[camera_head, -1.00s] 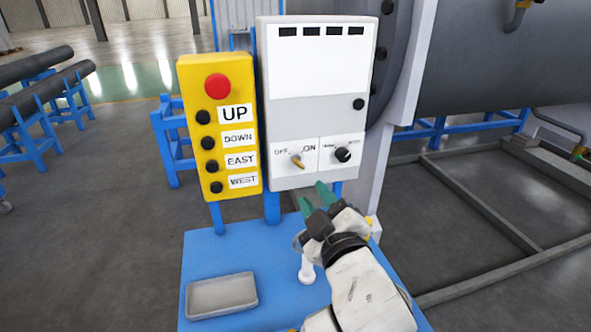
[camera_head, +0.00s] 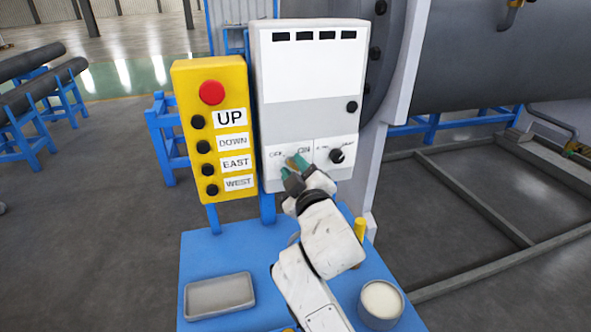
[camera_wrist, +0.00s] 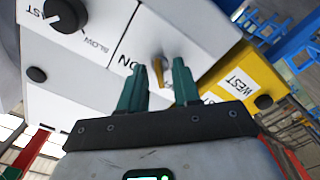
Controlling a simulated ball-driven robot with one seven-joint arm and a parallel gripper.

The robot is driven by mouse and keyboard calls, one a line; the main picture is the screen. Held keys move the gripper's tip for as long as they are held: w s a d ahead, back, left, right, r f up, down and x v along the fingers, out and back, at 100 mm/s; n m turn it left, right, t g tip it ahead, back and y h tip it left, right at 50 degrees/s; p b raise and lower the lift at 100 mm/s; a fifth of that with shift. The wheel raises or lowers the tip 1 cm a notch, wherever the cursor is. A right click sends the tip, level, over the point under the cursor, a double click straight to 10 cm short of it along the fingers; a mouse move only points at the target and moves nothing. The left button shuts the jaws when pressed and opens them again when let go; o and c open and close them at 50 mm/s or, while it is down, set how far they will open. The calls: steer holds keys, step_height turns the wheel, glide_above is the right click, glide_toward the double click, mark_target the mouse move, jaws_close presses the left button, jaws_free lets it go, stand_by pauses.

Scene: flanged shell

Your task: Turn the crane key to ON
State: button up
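The crane key (camera_head: 290,162) is a small brass-coloured key on the lower left of the white-grey control box (camera_head: 305,115), between the OFF and ON labels. My gripper (camera_head: 296,165), with green fingers, is at the key and partly hides it in the head view. In the wrist view the key (camera_wrist: 158,72) shows between the two fingertips (camera_wrist: 158,78). The fingers are apart, with a gap visible beside the key, so the gripper is open around it. The key's exact angle is hard to tell.
A yellow pendant (camera_head: 213,130) with a red button and UP, DOWN, EAST, WEST labels stands just left of the box. A black knob (camera_head: 337,156) is right of the key. A grey tray (camera_head: 219,295) and a round container (camera_head: 381,302) are on the blue table (camera_head: 215,250).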

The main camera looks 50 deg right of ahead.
jaws_close()
steer(key=shift+m, duration=0.3)
stand_by(0.3)
steer(key=shift+f+m+b, duration=0.1)
steer(key=shift+m+b, duration=4.8)
steer(key=shift+m, duration=3.7)
